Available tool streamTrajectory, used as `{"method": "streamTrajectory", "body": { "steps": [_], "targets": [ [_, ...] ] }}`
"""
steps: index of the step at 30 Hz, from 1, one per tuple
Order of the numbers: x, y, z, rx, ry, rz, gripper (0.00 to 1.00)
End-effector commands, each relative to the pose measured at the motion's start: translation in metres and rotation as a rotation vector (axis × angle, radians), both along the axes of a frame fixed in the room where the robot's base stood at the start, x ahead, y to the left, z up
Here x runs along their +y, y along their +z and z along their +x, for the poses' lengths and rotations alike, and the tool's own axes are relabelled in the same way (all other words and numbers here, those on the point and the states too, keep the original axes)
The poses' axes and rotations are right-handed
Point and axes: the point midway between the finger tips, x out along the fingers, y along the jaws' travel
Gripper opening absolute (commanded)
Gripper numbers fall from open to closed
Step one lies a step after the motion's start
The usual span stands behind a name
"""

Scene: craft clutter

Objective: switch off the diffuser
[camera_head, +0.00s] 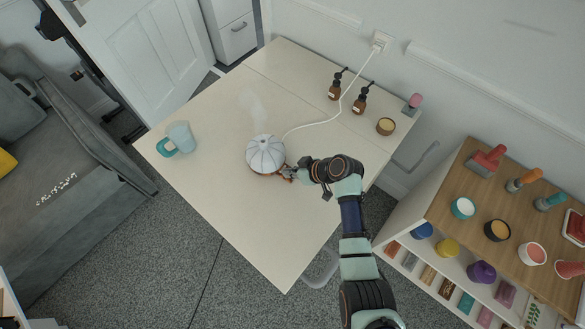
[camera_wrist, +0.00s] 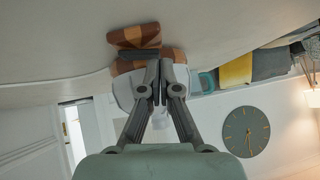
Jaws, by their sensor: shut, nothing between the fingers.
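The diffuser (camera_head: 265,153) stands on the cream table, with a white ribbed dome over a brown wooden base. A faint plume of mist (camera_head: 252,105) shows above it. My gripper (camera_head: 288,172) is low at the diffuser's right side, against or very near its base. In the wrist view, which is upside down, my gripper (camera_wrist: 153,66) is shut and empty, its fingertips in front of the wooden base (camera_wrist: 138,37). The white dome (camera_wrist: 123,90) shows partly behind the fingers. The fingers hide part of the base, and I cannot make out a button or whether they touch.
A white cord (camera_head: 318,123) runs from the diffuser to the wall socket (camera_head: 380,42). A teal-handled mug (camera_head: 180,138) stands at the table's left. Brown bottles (camera_head: 360,102) and a small jar (camera_head: 385,126) stand at the back right. The table's front (camera_head: 265,235) is clear.

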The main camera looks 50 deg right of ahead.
Motion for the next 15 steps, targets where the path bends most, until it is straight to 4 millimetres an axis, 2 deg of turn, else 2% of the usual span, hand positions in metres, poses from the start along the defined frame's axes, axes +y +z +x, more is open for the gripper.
{"method": "streamTrajectory", "body": {
  "steps": [9, 13, 15],
  "targets": [
    [0.001, -0.001, 0.000, 0.000, 0.001, -0.002, 0.00],
    [0.007, -0.013, -0.001, -0.008, 0.003, -0.104, 0.00],
    [0.004, -0.009, 0.000, -0.008, 0.000, -0.097, 0.00]
  ]
}}
